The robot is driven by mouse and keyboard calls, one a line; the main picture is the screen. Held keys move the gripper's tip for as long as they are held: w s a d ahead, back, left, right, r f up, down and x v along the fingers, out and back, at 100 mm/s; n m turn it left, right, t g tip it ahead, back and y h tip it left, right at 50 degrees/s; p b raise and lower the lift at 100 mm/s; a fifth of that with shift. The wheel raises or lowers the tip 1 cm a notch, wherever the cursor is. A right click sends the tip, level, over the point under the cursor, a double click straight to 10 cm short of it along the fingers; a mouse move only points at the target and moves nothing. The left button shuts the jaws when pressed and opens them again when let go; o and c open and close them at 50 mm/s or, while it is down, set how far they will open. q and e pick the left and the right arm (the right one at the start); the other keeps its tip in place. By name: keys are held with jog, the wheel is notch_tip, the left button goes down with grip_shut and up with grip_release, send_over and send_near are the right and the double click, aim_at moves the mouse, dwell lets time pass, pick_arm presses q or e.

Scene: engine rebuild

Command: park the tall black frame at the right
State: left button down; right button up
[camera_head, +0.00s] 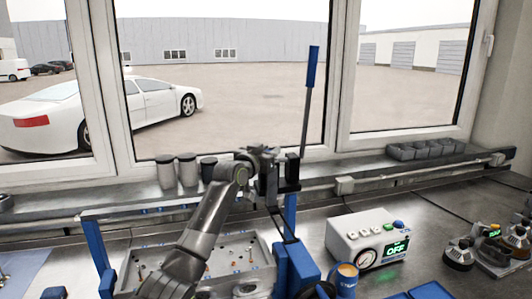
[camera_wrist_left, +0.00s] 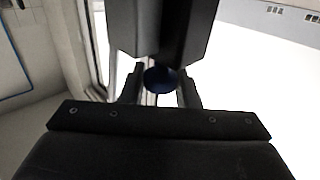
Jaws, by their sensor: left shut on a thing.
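My left gripper (camera_head: 268,172) reaches in from the lower middle of the head view, in front of the window and above the tray's far side. A dark upright piece (camera_head: 292,169) stands just right of it, with thin black bars running down below; this may be the tall black frame, but the arm hides part of it. In the left wrist view my fingertips (camera_wrist_left: 159,92) stand close on either side of a dark blue round piece (camera_wrist_left: 160,78). A large black block (camera_wrist_left: 160,28) fills the top centre there. My right gripper is not in view.
A lever with a blue grip (camera_head: 313,67) rises beside the gripper. Blue posts (camera_head: 290,211) flank a grey tray (camera_head: 262,252) of small parts.

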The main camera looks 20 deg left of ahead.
pick_arm(q)
jog(key=c, duration=1.5)
grip_release()
jog(key=shift+d+r, duration=0.1)
jog(key=o, duration=0.4)
jog(key=shift+w+d, duration=0.15)
jog(key=shift+d, duration=0.05)
jog(key=shift+c, duration=0.2)
jog(key=shift+a, duration=0.1)
jog(key=shift+s+a, duration=0.1)
jog(key=shift+s, duration=0.1)
jog(key=shift+s+a+b, duration=0.15)
jog(key=shift+s+b, duration=0.15)
jog(key=shift+s, duration=0.25)
jog(key=b+v, duration=0.4)
jog(key=v, duration=1.1)
jog(key=shift+s, duration=0.4)
